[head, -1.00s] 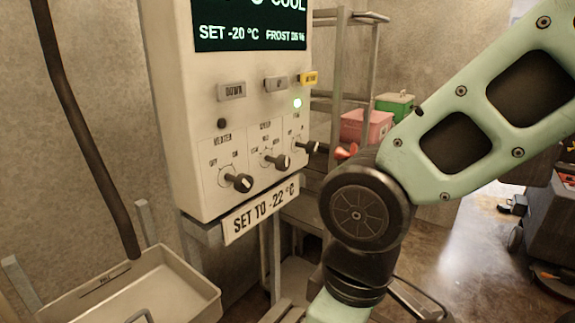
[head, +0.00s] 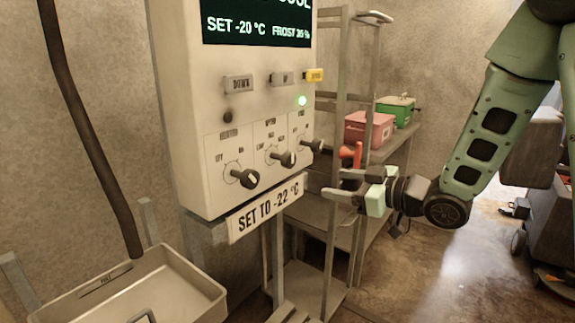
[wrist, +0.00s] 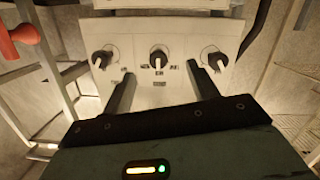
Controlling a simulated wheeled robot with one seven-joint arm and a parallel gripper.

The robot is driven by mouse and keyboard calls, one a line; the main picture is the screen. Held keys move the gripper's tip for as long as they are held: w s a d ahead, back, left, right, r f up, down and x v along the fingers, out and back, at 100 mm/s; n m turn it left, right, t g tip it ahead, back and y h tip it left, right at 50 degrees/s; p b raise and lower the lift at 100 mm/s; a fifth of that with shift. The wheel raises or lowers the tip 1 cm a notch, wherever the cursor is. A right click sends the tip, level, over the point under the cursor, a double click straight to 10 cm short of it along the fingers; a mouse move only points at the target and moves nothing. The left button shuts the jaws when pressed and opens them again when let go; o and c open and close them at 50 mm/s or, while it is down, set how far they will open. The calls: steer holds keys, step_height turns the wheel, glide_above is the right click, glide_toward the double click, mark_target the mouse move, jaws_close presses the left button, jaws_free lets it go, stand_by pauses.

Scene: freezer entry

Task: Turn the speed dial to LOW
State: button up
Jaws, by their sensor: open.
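The control box (head: 185,120) carries a row of three black dials. The middle dial (head: 284,159) has several small position marks around it, the left one seeming to read LOW; I take it for the speed dial, though its title is too blurred to be sure. Its exact setting cannot be told. My gripper (head: 332,183) is open and empty, to the right of the box and a little below the dials. In the wrist view the middle dial (wrist: 158,58) shows beyond and between the spread fingers (wrist: 165,88), apart from them.
The left dial (head: 243,178) and right dial (head: 313,147) flank the middle one. A SET TO -22 °C sign (head: 266,208) hangs below. A red handle (head: 357,155) is close to my gripper. A rack (head: 345,100), a pink box (head: 368,130) and a tray (head: 195,290) stand around.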

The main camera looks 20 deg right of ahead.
mark_target(292, 162)
steer(key=shift+t+y, duration=0.5)
steer(key=shift+y, duration=0.4)
steer(key=p+x, duration=0.1)
steer(key=x, duration=0.4)
steer(key=r+p+x, duration=0.1)
steer(key=x, duration=0.4)
steer(key=d+p+x, duration=0.1)
steer(key=x, duration=0.4)
steer(key=shift+w+a+r, duration=0.15)
steer(key=shift+w, duration=0.35)
steer(key=c, duration=1)
